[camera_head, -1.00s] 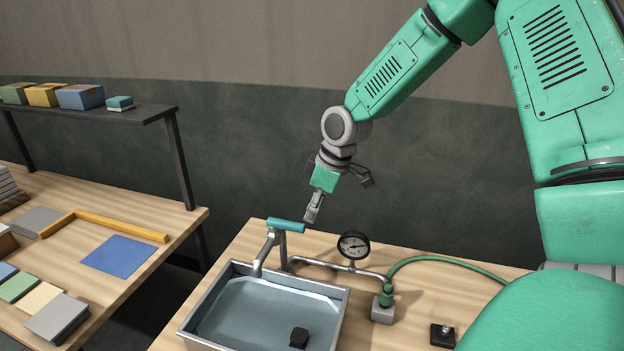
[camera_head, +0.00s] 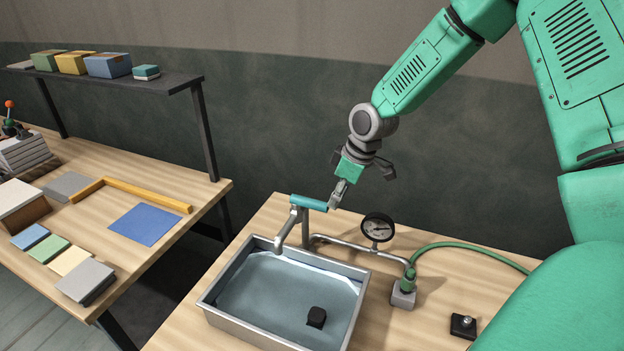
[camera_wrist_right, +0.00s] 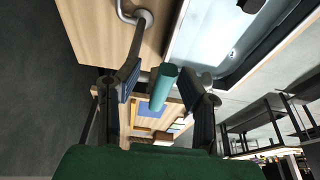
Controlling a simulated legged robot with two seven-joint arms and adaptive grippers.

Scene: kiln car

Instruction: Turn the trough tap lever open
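The trough tap has a teal lever (camera_head: 309,203) on top of a grey pipe, its spout (camera_head: 287,229) reaching down over the trough (camera_head: 214,308). The lever lies crosswise in the head view. My right gripper (camera_head: 335,204) is at the lever's right end. In the right wrist view my right gripper (camera_wrist_right: 160,84) is open, with the teal lever (camera_wrist_right: 161,86) between its two fingers, end towards the camera. A gap shows beside the left finger; contact at the right finger I cannot tell. My left gripper is in neither view.
A pressure gauge (camera_head: 378,228) stands on the pipe right of the tap. A green hose (camera_head: 465,248) runs from a fitting (camera_head: 404,292). A black block (camera_head: 316,317) is in the trough. A second table (camera_head: 190,188) with tiles and a shelf (camera_head: 120,87) stands left.

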